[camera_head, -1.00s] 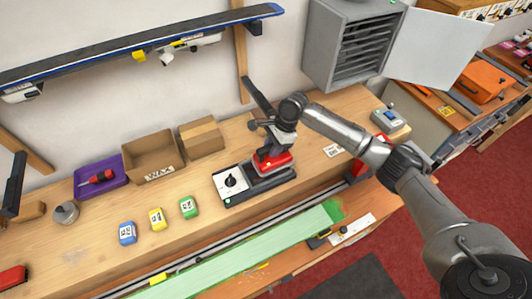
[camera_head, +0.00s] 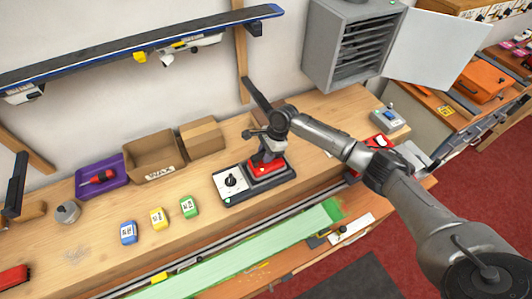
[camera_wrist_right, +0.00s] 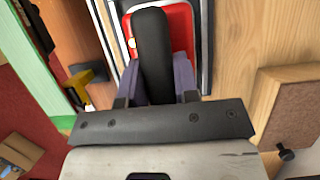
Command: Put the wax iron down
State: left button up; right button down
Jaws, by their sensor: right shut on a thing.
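The wax iron (camera_head: 268,168) has a red body and shows at the dark pad of its stand (camera_head: 229,186), right of the white panel with a black dial. I cannot tell whether it touches the pad. My right gripper (camera_head: 268,147) is above the iron and shut on its handle. In the right wrist view the black handle (camera_wrist_right: 153,50) runs between the two fingers (camera_wrist_right: 158,82), with the red body (camera_wrist_right: 184,22) beyond it. The iron's underside is hidden. My left gripper is not in view.
Blue, yellow and green blocks (camera_head: 189,207) stand left of the stand. A cardboard box (camera_head: 201,138), an open carton (camera_head: 153,158) and a purple tray (camera_head: 88,188) line the back. A green-topped ski (camera_head: 250,247) lies along the front. A grey cabinet (camera_head: 330,50) hangs behind.

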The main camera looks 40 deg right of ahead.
jog(key=shift+f, duration=0.25)
jog(key=c, duration=0.9)
grip_release()
jog(key=shift+f, duration=0.15)
jog(key=shift+o, duration=0.2)
jog(key=shift+r, duration=0.2)
jog(key=b+v, duration=0.1)
jog(key=v, duration=1)
jog(key=shift+w, duration=0.15)
jog(key=shift+d+r, duration=0.2)
jog(key=shift+r, duration=0.55)
